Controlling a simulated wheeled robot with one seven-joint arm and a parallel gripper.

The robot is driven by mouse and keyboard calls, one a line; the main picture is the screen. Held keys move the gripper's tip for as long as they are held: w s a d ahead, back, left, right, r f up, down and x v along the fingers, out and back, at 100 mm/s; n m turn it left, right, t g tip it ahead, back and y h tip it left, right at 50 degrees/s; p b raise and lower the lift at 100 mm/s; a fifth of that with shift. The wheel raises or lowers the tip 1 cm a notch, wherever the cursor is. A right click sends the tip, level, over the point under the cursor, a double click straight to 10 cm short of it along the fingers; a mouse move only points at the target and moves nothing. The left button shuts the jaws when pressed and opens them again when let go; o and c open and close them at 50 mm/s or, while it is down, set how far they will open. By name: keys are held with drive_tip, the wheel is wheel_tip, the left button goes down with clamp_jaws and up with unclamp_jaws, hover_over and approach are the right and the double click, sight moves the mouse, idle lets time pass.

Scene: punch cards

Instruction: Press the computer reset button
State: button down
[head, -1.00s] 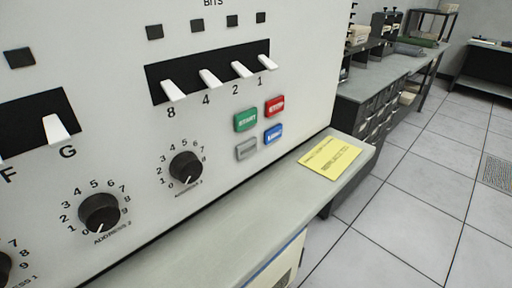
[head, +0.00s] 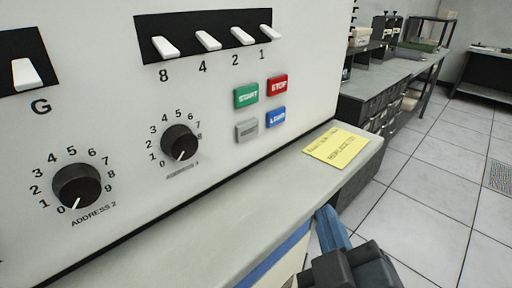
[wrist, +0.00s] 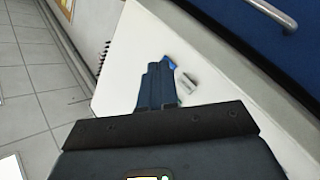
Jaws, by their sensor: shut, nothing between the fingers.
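On the white computer panel (head: 225,100) is a cluster of buttons: green START (head: 246,95), red STOP (head: 278,85), blue (head: 275,117) and grey (head: 247,130). The grey button's label is not readable, so I cannot tell from lettering which is reset. My gripper (head: 326,216) shows at the bottom of the head view, right of and below the buttons, apart from them. In the wrist view my gripper (wrist: 154,68) is shut and empty. Beyond and beside its fingers show a bright blue piece (wrist: 169,60) and a small grey one (wrist: 187,82), apparently the blue and grey buttons.
A grey ledge (head: 200,225) juts out below the panel, with a yellow note (head: 336,146) at its right end. A workbench (head: 390,75) stands behind. The tiled floor (head: 420,190) at right is clear.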

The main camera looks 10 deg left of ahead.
sight(258, 127)
drive_tip(key=w+a+r+n+t, duration=0.1)
drive_tip(key=w+a+r, duration=0.1)
drive_tip(key=r, duration=0.4)
drive_tip(key=shift+w+a+b, duration=0.4)
drive_tip(key=shift+w+b, duration=0.05)
drive_tip(key=shift+w, duration=0.35)
drive_tip(key=shift+w+a+b, duration=0.15)
drive_tip(key=shift+w+a, duration=0.75)
drive_tip(key=shift+a, duration=0.25)
drive_tip(key=shift+w+a+b, duration=0.15)
drive_tip(key=shift+w+a, duration=0.75)
drive_tip(key=shift+a, duration=0.25)
drive_tip(key=shift+w+a+b, duration=0.15)
drive_tip(key=shift+w+a, duration=0.75)
drive_tip(key=shift+a, duration=0.25)
drive_tip(key=shift+w+a, duration=0.1)
drive_tip(key=shift+a, duration=0.05)
drive_tip(key=shift+w+a, duration=0.15)
drive_tip(key=shift+a, duration=0.05)
drive_tip(key=shift+w+a, duration=0.25)
drive_tip(key=shift+a, duration=0.05)
drive_tip(key=shift+s+d, duration=0.5)
drive_tip(key=shift+d, duration=0.15)
